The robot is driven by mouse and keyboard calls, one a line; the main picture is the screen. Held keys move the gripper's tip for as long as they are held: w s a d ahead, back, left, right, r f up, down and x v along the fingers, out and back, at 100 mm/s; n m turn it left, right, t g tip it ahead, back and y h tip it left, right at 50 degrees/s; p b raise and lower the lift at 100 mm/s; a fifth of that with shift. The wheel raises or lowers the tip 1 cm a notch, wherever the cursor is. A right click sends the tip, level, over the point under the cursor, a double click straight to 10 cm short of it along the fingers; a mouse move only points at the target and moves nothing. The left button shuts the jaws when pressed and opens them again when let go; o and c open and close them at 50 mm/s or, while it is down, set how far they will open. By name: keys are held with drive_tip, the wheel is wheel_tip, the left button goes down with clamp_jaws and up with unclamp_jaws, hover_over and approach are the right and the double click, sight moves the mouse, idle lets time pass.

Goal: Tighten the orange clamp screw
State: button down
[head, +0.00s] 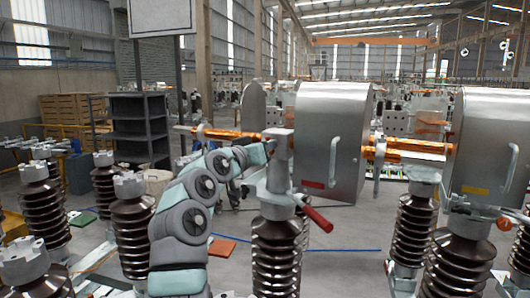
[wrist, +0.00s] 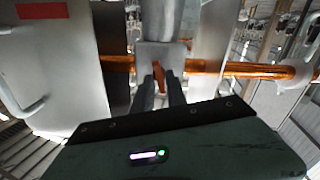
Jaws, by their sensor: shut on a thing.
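The orange clamp screw (wrist: 159,75) shows in the wrist view as a small orange piece in front of the grey clamp block (wrist: 177,54). My gripper (wrist: 161,92) has its two dark fingers on either side of the screw and is shut on it. In the head view the clamp block (head: 278,146) stands on top of a brown ribbed insulator (head: 277,245), and my arm reaches it from the left. The screw and my fingertips cannot be made out in the head view.
A copper bar (wrist: 235,69) runs through the clamp area. A large grey metal housing (head: 333,135) stands right behind the clamp. A red-handled lever (head: 317,218) juts out below it. More ribbed insulators (head: 412,225) stand to the right and left.

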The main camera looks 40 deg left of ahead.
drive_tip(key=shift+w+d+f+m, duration=0.1)
drive_tip(key=shift+d+f+m, duration=0.05)
drive_tip(key=shift+m, duration=4.65)
drive_tip(key=shift+d+f+m, duration=0.1)
drive_tip(key=shift+m, duration=4.7)
drive_tip(key=c, duration=1.4)
unclamp_jaws()
drive_tip(key=shift+r+b, duration=0.1)
drive_tip(key=shift+b, duration=0.2)
